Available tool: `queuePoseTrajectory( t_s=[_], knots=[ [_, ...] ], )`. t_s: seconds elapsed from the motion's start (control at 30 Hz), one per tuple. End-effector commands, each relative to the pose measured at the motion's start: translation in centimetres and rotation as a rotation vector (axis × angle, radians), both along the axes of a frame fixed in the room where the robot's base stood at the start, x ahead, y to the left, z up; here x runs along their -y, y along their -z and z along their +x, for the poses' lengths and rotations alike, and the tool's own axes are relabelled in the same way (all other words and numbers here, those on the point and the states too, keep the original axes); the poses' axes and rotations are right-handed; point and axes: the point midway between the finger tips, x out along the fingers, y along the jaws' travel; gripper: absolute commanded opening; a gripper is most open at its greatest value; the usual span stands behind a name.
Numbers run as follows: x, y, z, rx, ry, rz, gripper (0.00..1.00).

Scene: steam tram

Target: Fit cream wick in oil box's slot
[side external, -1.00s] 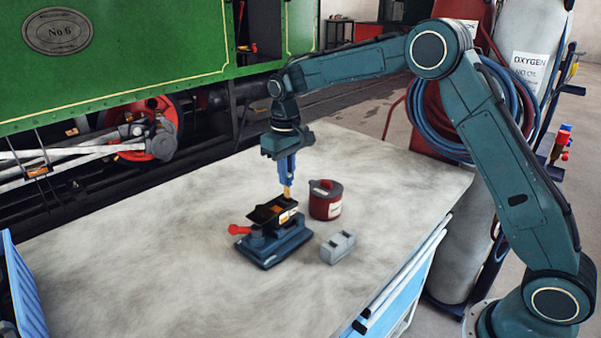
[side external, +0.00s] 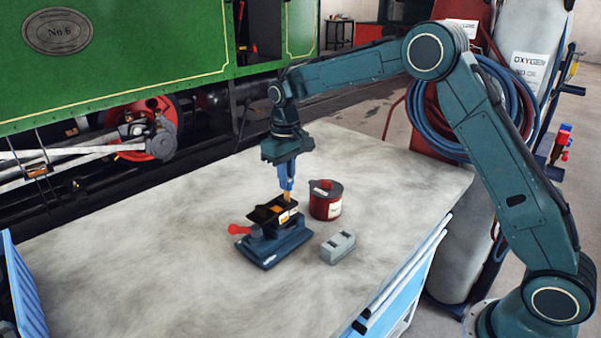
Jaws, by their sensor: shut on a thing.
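A small black oil box (side external: 262,217) sits on a dark blue vise-like stand (side external: 272,248) with a red handle on the bench. My gripper (side external: 287,186) has blue fingers pointing down above the right end of the box. It is shut on the cream wick (side external: 287,195), which shows as a small tan piece at the fingertips. The wick's lower end is at the box's top, and I cannot tell whether it is inside the slot. The slot itself is too small to make out.
A dark red tin (side external: 326,203) stands right behind the stand. A grey block (side external: 338,247) lies to its front right. A blue crate (side external: 22,290) is at the bench's left edge. The rest of the bench (side external: 150,265) is clear.

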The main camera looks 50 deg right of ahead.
Motion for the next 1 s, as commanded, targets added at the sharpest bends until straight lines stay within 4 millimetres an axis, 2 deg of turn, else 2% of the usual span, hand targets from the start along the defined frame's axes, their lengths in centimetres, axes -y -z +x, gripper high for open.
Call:
queuePoseTrajectory(
  t_s=[1.0],
  knots=[
    [0.0, 0.71, -0.03, -0.001, 0.0, 0.0, 0.0]
  ],
)
